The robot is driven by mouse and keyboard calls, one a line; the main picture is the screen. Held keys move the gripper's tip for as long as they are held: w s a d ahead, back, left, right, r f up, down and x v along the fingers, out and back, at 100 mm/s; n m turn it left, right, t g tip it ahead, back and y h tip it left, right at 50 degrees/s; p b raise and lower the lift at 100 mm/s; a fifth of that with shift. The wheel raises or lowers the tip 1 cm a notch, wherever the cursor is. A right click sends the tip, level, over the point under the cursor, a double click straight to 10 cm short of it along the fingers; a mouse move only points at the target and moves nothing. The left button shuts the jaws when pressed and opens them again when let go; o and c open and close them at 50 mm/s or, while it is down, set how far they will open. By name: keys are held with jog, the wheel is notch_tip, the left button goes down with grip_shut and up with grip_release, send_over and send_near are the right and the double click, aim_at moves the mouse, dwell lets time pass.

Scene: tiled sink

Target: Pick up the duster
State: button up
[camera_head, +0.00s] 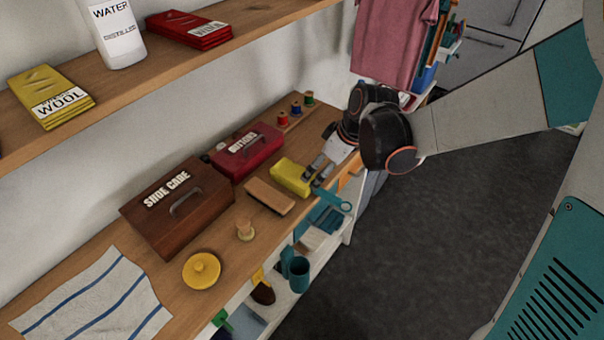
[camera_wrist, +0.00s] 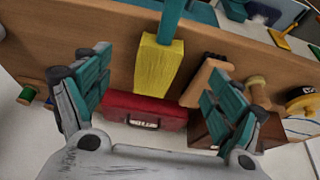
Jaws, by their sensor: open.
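The duster, as I take it, has a yellow head (camera_head: 288,177) and a teal handle (camera_head: 335,201) with a ring end. It lies on the wooden shelf with its handle sticking out past the front edge. My gripper (camera_head: 319,169) is open and empty, right at the duster, and its fingers hide part of it in the head view. In the wrist view, the duster (camera_wrist: 160,67) shows between the two spread fingers of my gripper (camera_wrist: 157,78), its handle pointing up in the picture. I cannot tell how high the fingers are above it.
A red buttons box (camera_head: 247,152) stands behind the duster, and a wooden brush (camera_head: 269,196) lies left of it. Thread spools (camera_head: 296,108), a brown shoe care box (camera_head: 178,208) and a yellow round tin (camera_head: 201,270) share the shelf. An upper shelf (camera_head: 150,84) runs above.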

jog(key=b+x, duration=0.3)
jog(key=x, duration=0.6)
jog(key=shift+s+d+f, duration=0.1)
jog(key=shift+f, duration=0.05)
jog(key=c, duration=1.2)
jog(key=shift+c, duration=0.2)
notch_tip(320, 180, up, 20)
jog(key=p, duration=0.6)
jog(key=shift+s, duration=0.1)
